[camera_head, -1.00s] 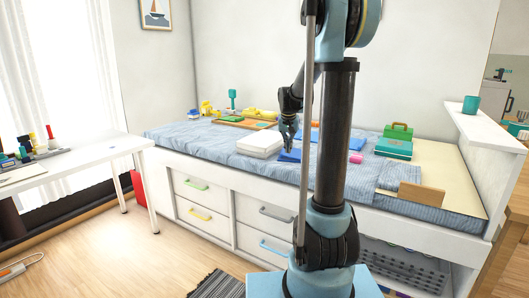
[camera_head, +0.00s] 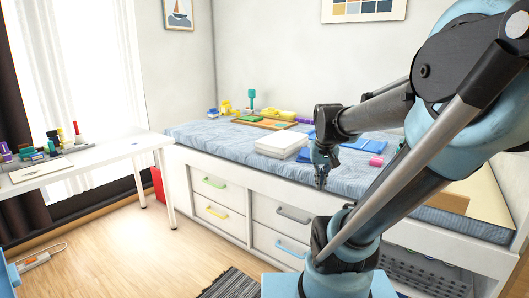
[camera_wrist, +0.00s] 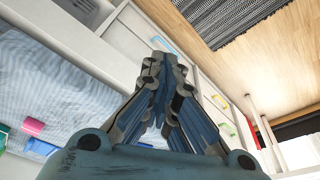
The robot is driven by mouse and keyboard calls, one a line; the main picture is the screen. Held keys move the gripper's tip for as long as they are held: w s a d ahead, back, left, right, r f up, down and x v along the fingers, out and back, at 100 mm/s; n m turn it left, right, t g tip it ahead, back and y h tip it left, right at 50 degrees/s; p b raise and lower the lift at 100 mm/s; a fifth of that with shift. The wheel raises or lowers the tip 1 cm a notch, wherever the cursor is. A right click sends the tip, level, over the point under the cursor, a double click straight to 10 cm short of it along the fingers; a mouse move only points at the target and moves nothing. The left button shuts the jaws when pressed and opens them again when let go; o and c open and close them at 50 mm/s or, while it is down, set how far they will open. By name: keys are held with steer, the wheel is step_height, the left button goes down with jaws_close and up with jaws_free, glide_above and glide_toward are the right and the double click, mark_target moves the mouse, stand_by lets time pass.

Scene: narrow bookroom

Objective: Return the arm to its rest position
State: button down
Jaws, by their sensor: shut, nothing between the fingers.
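My gripper (camera_head: 322,178) hangs fingers-down at the front edge of the bed, in the head view. In the wrist view my gripper (camera_wrist: 158,95) is shut, its fingertips together with nothing between them. Beyond the fingers the wrist view shows the bed's white front (camera_wrist: 125,62) and its drawers. My arm is bent, with its upper links raised at the right of the head view.
The bed's blue cover (camera_head: 205,135) holds a white box (camera_head: 282,143), a pink cylinder (camera_head: 376,161) and several toys. A white table (camera_head: 95,160) stands at left. The wooden floor (camera_head: 130,240) between is mostly clear, with a dark striped rug (camera_head: 232,284) in front.

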steer(key=s+f+n, duration=0.1)
steer(key=s+f, duration=0.6)
steer(key=s, duration=0.4)
steer(key=shift+a+f, duration=0.2)
steer(key=shift+s+d, duration=0.1)
